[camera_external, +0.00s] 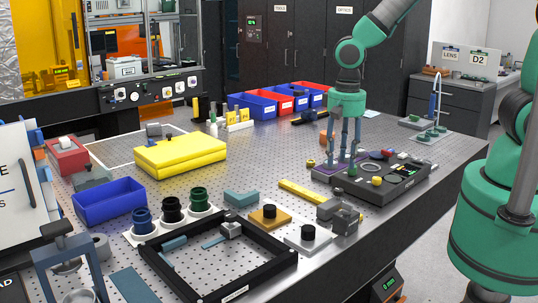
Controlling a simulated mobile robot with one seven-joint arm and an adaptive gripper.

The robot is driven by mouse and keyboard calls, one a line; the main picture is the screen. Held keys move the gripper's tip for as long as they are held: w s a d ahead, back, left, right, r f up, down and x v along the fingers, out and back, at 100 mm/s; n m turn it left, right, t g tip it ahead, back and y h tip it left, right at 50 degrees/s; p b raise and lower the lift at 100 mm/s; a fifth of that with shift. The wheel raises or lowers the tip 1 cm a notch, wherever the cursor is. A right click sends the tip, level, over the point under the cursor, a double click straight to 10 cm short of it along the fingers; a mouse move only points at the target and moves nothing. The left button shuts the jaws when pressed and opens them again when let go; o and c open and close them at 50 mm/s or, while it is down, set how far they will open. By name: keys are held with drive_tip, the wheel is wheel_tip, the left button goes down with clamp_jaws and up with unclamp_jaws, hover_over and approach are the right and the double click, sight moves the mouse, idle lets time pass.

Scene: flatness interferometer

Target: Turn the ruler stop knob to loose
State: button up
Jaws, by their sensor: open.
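My gripper (341,160) points straight down, fingers apart, at the left part of a dark instrument panel (400,188) on the perforated table. Nothing shows between the fingers. I cannot tell whether the fingertips touch anything. The panel carries small parts, including a yellow knob (377,181) right of the fingers. A yellow bar (303,192), perhaps the ruler, lies left of the panel, its near end by grey metal blocks (338,213). Which part is the ruler stop knob, and its setting, I cannot make out at this size.
A black frame (218,296) and square mounts with black knobs (269,211) stand in front. A yellow case (180,155), a blue tray (108,200) and dark cylinders (172,210) stand left. Blue and red bins (285,101) line the back.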

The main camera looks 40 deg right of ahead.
sight(339, 189)
wheel_tip(339, 189, down, 9)
drive_tip(key=shift+a+f+b, duration=0.1)
drive_tip(key=shift+b, duration=0.25)
clamp_jaws()
